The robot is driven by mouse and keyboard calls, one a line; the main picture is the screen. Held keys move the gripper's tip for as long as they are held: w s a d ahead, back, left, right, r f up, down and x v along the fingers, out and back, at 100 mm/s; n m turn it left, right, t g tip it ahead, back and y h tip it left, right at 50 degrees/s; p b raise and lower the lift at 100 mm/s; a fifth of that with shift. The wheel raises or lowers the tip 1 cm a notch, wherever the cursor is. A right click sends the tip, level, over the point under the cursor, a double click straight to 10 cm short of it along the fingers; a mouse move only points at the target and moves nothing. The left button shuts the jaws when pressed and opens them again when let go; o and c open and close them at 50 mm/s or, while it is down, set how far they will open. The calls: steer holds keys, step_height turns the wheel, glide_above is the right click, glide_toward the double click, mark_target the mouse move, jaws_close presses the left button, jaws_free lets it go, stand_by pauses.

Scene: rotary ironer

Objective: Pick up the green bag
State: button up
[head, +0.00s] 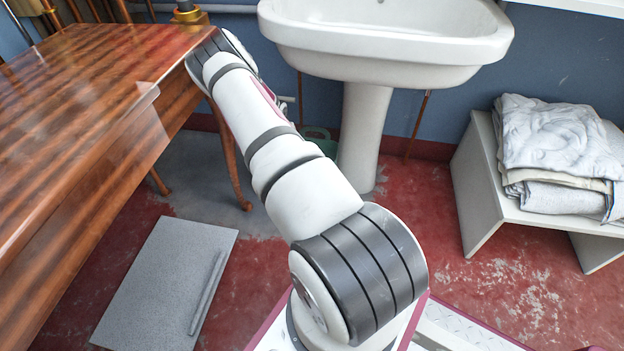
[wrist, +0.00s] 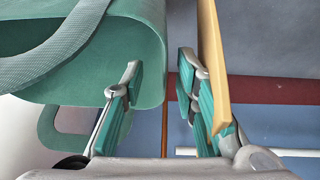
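The green bag (wrist: 110,50) fills the upper left of the wrist view, with a grey-green strap (wrist: 50,62) across it. In the head view only a small green part (head: 318,133) shows on the floor by the sink, mostly behind my arm. My gripper (wrist: 160,64) is open. Its left finger overlaps the bag in the wrist view, and the bag's rounded right edge shows between the two fingers. I cannot tell whether a finger touches it. My gripper is hidden in the head view.
A tan wooden leg (wrist: 214,65) stands close by the right finger. The wooden table (head: 60,130) is at the left. The white sink (head: 385,45) and its pedestal (head: 363,135) stand behind. A white bench (head: 480,190) with folded cloths (head: 555,140) is at the right. A grey board (head: 165,285) lies on the floor.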

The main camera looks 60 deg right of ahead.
steer(key=b+x, duration=0.2)
steer(key=x, duration=0.3)
steer(key=shift+a+f+b, duration=0.15)
steer(key=shift+a+b, duration=0.25)
jaws_close()
